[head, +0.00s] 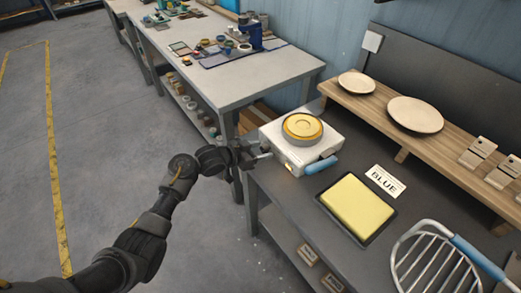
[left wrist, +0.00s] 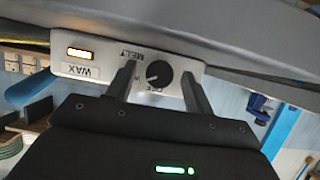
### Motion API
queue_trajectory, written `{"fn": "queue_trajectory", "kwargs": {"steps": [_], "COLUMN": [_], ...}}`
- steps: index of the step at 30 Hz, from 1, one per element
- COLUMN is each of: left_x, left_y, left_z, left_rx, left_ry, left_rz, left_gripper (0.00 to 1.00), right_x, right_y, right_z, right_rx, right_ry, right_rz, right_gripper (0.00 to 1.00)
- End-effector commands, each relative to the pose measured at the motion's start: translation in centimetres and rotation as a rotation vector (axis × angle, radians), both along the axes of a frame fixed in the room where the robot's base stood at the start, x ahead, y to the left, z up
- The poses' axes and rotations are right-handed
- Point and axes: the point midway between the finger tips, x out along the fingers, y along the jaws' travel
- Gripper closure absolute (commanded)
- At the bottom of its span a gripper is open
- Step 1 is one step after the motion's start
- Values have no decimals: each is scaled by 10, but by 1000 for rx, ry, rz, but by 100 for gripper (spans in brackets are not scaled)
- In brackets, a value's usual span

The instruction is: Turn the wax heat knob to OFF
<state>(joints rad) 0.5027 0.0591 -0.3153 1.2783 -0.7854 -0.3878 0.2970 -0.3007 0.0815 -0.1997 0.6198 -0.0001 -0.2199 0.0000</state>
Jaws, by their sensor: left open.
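The wax heater (head: 293,157) is a white box with a round pot of yellow wax (head: 302,126) on top, at the near table's left end. The black wax heat knob (left wrist: 159,75) is on its front panel, beside a MELT label and a partly hidden label that appears to read OFF. A pale mark on the knob points roughly left in the left wrist view. My left gripper (head: 260,156) is at that panel, open, with one finger on each side of the knob; contact is not clear. My right gripper is out of view.
An orange indicator (left wrist: 81,53) is lit beside the WAX label. A blue handle (head: 322,165) sticks out from the heater.

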Motion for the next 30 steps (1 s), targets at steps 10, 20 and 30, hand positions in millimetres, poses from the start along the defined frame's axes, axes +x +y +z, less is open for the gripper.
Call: {"fn": "queue_trajectory", "kwargs": {"steps": [10, 20, 30], "left_x": [3, 2, 5], "left_y": [-4, -4, -2], "left_z": [-2, -2, 1], "left_rx": [1, 0, -146], "left_ry": [-1, 0, 206], "left_rz": [0, 0, 1], "left_gripper": [48, 90, 92], "right_x": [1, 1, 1], "right_y": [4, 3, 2], "right_z": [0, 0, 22], "right_rx": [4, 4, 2], "right_ry": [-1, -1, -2], "right_rz": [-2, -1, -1], "right_gripper": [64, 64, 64]}}
